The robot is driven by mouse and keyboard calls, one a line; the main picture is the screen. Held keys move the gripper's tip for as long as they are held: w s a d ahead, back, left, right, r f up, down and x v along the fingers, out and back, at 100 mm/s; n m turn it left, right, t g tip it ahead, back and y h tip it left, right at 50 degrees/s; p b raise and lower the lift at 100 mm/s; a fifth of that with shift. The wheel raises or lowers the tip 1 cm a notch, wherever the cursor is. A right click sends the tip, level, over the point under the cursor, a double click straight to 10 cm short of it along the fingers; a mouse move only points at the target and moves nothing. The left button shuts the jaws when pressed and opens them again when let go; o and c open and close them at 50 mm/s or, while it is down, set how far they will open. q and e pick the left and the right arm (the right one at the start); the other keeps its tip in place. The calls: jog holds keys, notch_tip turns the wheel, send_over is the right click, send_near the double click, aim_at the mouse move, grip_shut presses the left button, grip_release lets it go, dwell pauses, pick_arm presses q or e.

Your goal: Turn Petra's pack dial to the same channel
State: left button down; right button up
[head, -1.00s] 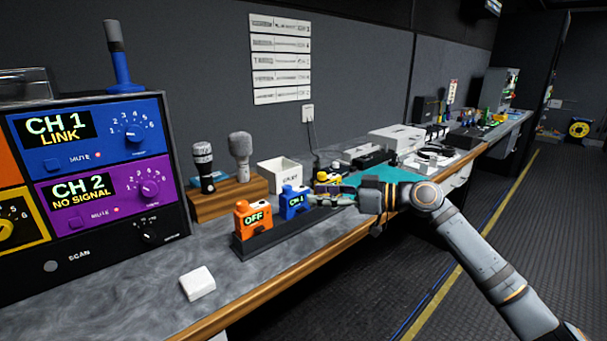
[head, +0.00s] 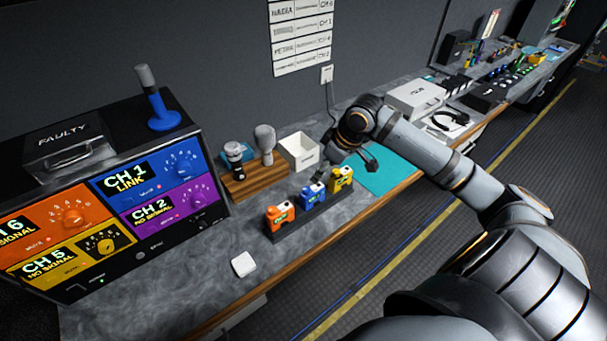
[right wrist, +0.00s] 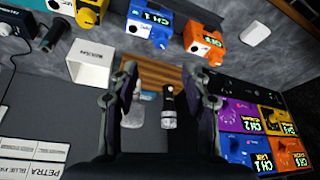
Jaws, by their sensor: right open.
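The blue pack (head: 312,195) stands in a dark rack (head: 310,222) between the orange pack (head: 281,215) and the yellow pack (head: 340,179). In the right wrist view the blue pack (right wrist: 150,22) displays CH 1, and the orange pack (right wrist: 203,42) reads OFF. A wall sheet (right wrist: 30,158) there reads PETRA, with BLUE beneath. The blue receiver panel (head: 138,180) shows CH 1 LINK. My right gripper (head: 328,168) is behind the packs, near the white box, apart from them. In its wrist view the gripper (right wrist: 165,85) is open and empty. My left gripper is out of view.
A white box (head: 299,152) and a wooden microphone stand (head: 248,186) stand behind the packs. A teal mat (head: 385,172) lies to their right. The receiver rack stands at left. A small white block (head: 243,264) lies on the counter in front.

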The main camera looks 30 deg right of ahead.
aim_at(308, 190)
jog(key=p+x, duration=0.1)
jog(key=x, duration=0.9)
jog(key=shift+a+f, duration=0.15)
jog(key=shift+f, duration=0.1)
jog(key=shift+c, duration=0.5)
